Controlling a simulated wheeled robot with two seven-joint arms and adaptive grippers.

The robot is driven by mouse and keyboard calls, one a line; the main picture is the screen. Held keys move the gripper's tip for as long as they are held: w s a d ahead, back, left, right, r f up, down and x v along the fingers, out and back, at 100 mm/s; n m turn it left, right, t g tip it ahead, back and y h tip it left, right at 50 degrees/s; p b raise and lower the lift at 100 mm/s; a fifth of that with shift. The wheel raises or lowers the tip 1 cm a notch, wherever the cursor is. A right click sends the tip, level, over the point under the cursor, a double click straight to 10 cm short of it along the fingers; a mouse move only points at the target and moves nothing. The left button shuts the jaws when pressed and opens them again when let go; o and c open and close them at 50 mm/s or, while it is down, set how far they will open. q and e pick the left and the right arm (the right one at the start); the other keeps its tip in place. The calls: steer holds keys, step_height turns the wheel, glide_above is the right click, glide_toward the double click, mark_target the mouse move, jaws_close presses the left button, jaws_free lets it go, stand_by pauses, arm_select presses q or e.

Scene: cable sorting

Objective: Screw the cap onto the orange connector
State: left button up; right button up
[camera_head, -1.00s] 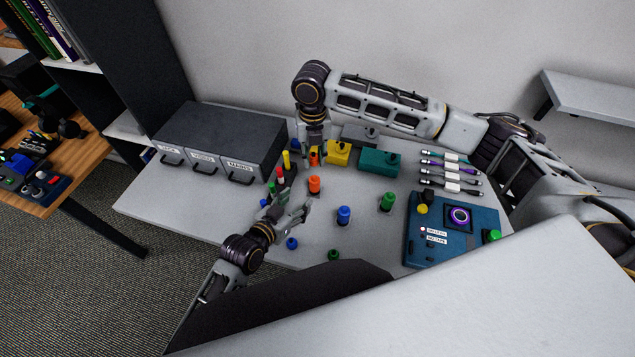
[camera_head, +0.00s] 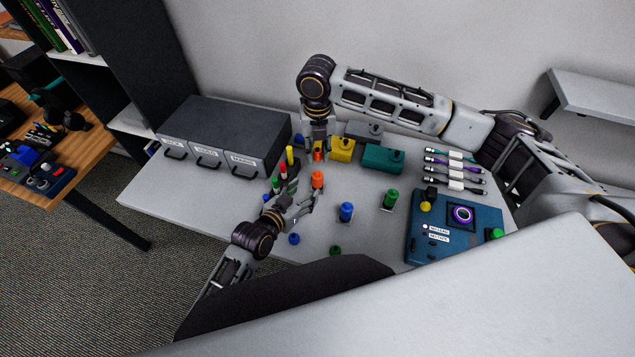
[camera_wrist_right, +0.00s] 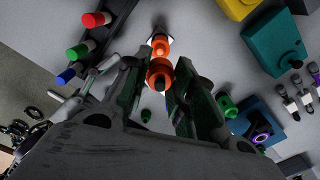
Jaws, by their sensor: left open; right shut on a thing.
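My right gripper (camera_head: 318,146) points down at the back of the table and is shut on an orange cap (camera_head: 319,154). In the right wrist view the cap (camera_wrist_right: 159,75) sits between the fingers. The orange connector (camera_head: 317,179) stands upright on the table, in front of and apart from the held cap. It also shows in the right wrist view, just beyond the cap (camera_wrist_right: 160,43). My left gripper (camera_head: 303,203) is open and empty, low over the table, with its fingertips close to the connector's near side. Whether they touch it is not clear.
A yellow block (camera_head: 342,150) and teal block (camera_head: 383,158) are behind. Blue (camera_head: 346,211) and green (camera_head: 390,199) connectors stand to the right. A grey drawer unit (camera_head: 235,125) is at left.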

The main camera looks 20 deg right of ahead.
mark_target(315, 183)
arm_select(q)
steer(key=shift+x, duration=4.7)
steer(key=shift+f, duration=0.1)
jaws_close()
